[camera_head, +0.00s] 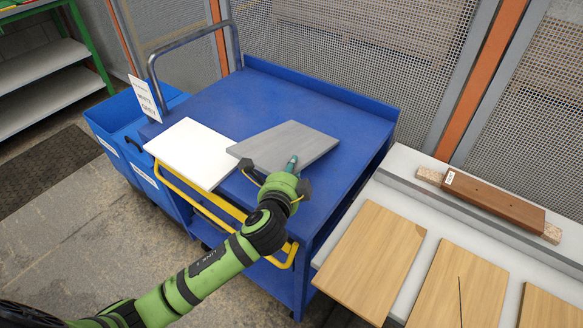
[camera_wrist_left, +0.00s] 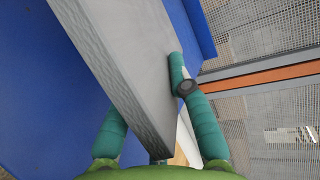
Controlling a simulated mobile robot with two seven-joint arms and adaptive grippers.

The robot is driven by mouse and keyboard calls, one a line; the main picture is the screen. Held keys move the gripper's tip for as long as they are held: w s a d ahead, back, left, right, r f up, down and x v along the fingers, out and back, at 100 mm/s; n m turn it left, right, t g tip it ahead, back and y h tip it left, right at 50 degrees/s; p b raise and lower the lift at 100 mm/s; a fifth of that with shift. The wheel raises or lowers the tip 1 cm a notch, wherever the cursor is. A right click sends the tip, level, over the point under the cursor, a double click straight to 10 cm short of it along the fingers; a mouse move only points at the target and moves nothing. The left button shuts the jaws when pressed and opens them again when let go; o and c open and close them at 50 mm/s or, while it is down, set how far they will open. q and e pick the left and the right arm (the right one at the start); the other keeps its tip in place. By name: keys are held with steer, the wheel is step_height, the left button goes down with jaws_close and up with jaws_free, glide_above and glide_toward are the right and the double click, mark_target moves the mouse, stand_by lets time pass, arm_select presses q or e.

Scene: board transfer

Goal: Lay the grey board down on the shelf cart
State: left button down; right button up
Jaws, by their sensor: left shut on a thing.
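The grey board (camera_head: 290,142) is over the top of the blue shelf cart (camera_head: 215,100), to the right of a white board (camera_head: 190,152). Its left corner overlaps the white board's edge in the picture; I cannot tell whether it touches the cart top. My left gripper (camera_head: 292,168) is shut on the board's near edge. In the left wrist view the grey board (camera_wrist_left: 135,60) runs between the two teal fingers of the left gripper (camera_wrist_left: 148,105), with blue cart surface behind it. My right gripper is not in view.
The cart has a raised blue back edge, a metal push handle (camera_head: 188,42) and a yellow rail (camera_head: 205,205). Blue bins (camera_head: 120,140) stand at its left. A table with several wooden boards (camera_head: 370,260) is at the right. The cart top behind the boards is clear.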

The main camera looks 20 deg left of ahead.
arm_select(q)
steer(key=c, duration=1.1)
jaws_free()
steer(key=shift+f, duration=0.1)
steer(key=shift+f, duration=0.15)
steer(key=shift+c, duration=0.5)
